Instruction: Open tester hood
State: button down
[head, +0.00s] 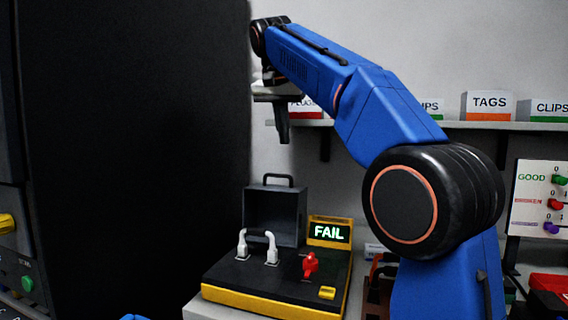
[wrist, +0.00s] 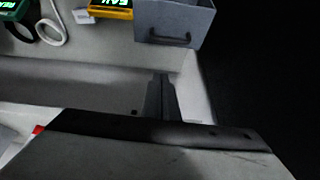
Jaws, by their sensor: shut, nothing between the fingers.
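The tester (head: 262,287) is a black box with a yellow front edge on a light bench. Its grey hood (head: 272,218) stands raised at the back, with a dark handle (head: 278,178) on top. Two white plugs joined by a cable (head: 257,240) sit exposed on the tester's top, beside a red switch (head: 310,265). A display (head: 329,232) reads FAIL in green. My gripper (head: 283,140) is shut and empty, pointing down above the hood and apart from it. In the wrist view, the hood (wrist: 190,20) and its handle (wrist: 170,38) lie beyond my shut fingertips (wrist: 160,78).
A large black panel (head: 135,130) fills the left side. A wall shelf (head: 480,125) with labelled boxes, including TAGS (head: 488,104), runs behind my arm. The space between my gripper and the hood is clear.

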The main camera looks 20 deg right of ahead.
send_over(278, 189)
jog(key=w+d, duration=0.3)
jog(key=w, duration=0.2)
notch_tip(278, 189, down, 9)
jog(key=shift+s+f, duration=0.1)
jog(key=shift+s, duration=0.05)
jog(key=shift+s+a, duration=0.1)
jog(key=shift+s, duration=0.1)
jog(key=shift+t+h, duration=0.4)
jog(key=shift+h, duration=0.1)
jog(key=shift+s+a+r, duration=0.3)
jog(key=shift+s+a, duration=0.35)
jog(key=shift+s, duration=0.3)
jog(key=shift+s+a+r, duration=0.3)
jog(key=shift+s+a, duration=0.3)
jog(key=shift+s, duration=0.3)
